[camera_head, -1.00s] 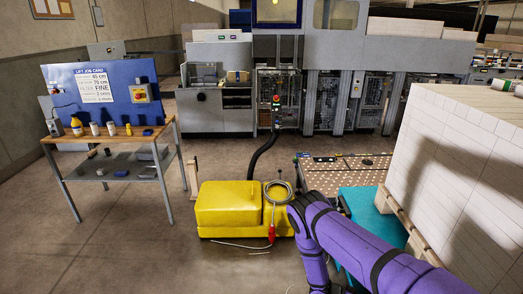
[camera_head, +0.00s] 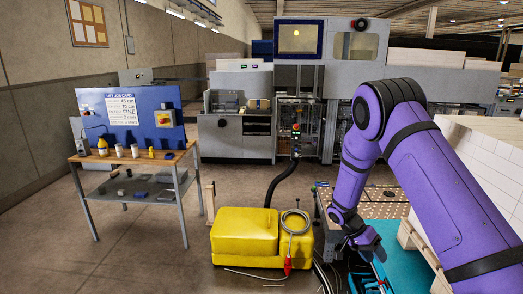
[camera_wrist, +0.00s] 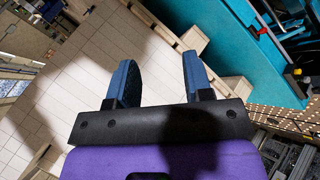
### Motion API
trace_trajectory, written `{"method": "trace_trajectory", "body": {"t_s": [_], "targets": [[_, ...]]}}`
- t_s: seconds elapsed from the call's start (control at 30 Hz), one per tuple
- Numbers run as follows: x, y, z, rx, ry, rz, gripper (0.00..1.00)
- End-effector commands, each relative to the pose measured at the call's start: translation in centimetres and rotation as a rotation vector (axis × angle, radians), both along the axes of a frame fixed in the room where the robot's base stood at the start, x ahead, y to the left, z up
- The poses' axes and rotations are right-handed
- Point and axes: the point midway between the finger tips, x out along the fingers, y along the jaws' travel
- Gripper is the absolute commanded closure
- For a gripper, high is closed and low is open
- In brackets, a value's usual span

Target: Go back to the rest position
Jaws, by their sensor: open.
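My gripper (camera_wrist: 160,72) shows in the wrist view with its two blue fingers apart and nothing between them. In the head view my purple arm is raised and bent at the right, with its wrist hanging down over the teal surface (camera_head: 397,272). The fingers are hard to make out there. In the wrist view the pale block stack (camera_wrist: 65,105) on its wooden pallet lies beyond the fingers, with the teal surface (camera_wrist: 230,35) beside it.
A yellow unit (camera_head: 245,238) with a coiled cable stands on the floor left of my arm. A workbench (camera_head: 130,163) with bottles and a blue board is at left. Grey machinery (camera_head: 400,70) lines the back. Between bench and yellow unit, floor is mostly clear.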

Motion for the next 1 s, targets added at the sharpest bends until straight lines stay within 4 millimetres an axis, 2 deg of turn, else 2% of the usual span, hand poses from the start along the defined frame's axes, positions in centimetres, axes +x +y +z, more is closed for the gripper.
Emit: {"method": "trace_trajectory", "body": {"t_s": [0.03,0.1,0.47,0.7,1.0], "targets": [[0.0,0.2,2.1,0.029,-0.012,0.007,0.53],[-0.1,0.4,4.5,0.072,-0.020,0.023,0.53],[-2.7,1.3,16.2,0.274,-0.079,0.138,0.53],[-5.9,1.8,23.1,0.389,-0.132,0.245,0.53],[-11.2,2.4,30.3,0.502,-0.212,0.406,0.53]]}}
